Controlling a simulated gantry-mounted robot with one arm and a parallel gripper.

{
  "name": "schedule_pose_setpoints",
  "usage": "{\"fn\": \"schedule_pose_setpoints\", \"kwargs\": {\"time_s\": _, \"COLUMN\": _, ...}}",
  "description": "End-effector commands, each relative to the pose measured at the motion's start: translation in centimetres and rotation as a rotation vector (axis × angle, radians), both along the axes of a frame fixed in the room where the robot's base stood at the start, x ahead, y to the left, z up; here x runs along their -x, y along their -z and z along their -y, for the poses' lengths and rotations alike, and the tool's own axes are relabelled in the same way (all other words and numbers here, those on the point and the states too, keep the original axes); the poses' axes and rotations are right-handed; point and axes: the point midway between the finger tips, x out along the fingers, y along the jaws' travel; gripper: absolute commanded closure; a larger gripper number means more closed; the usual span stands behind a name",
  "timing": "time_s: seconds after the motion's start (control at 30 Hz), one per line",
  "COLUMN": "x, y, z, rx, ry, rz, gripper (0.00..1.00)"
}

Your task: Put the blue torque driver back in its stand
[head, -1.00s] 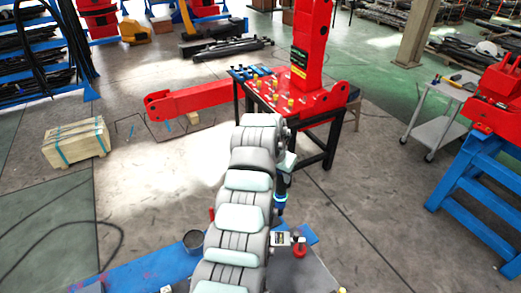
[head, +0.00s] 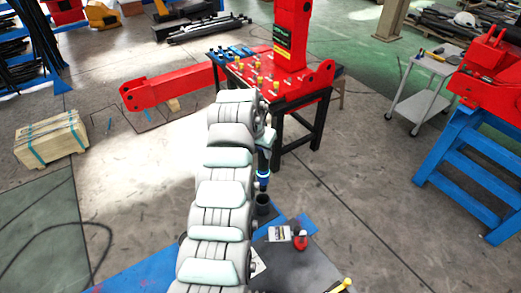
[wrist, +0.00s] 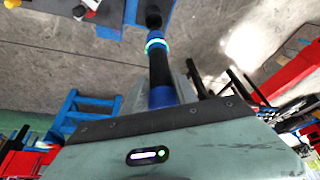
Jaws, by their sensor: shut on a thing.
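The blue torque driver (head: 263,178) hangs upright below the end of my arm in the head view. In the wrist view, the driver (wrist: 159,72) is black with blue bands and a lit green ring. My gripper (head: 264,150) is shut on its upper part, and the fingers are mostly hidden. A dark round cup-like stand (head: 262,203) is just under the driver in the head view. I cannot tell whether the driver's lower end is inside it or just above it. The black far end (wrist: 153,15) is near the top of the wrist view.
A white card (head: 279,234) and a red-topped item (head: 300,240) lie on the bench right of the stand. A yellow-handled tool (head: 342,285) is at the front. My arm hides part of the blue bench (head: 150,268). A black table (head: 318,125) with red parts stands beyond.

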Motion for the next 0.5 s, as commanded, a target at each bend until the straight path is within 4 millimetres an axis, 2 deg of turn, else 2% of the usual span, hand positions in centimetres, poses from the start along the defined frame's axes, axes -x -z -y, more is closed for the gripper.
{"fn": "schedule_pose_setpoints", "kwargs": {"time_s": 0.23, "x": 0.0, "y": 0.2, "z": 0.0, "rx": 0.001, "ry": -0.005, "rz": 0.005, "gripper": 1.0}}
{"fn": "schedule_pose_setpoints", "kwargs": {"time_s": 0.5, "x": 0.0, "y": 2.3, "z": 0.0, "rx": 0.0, "ry": -0.004, "rz": 0.004, "gripper": 1.0}}
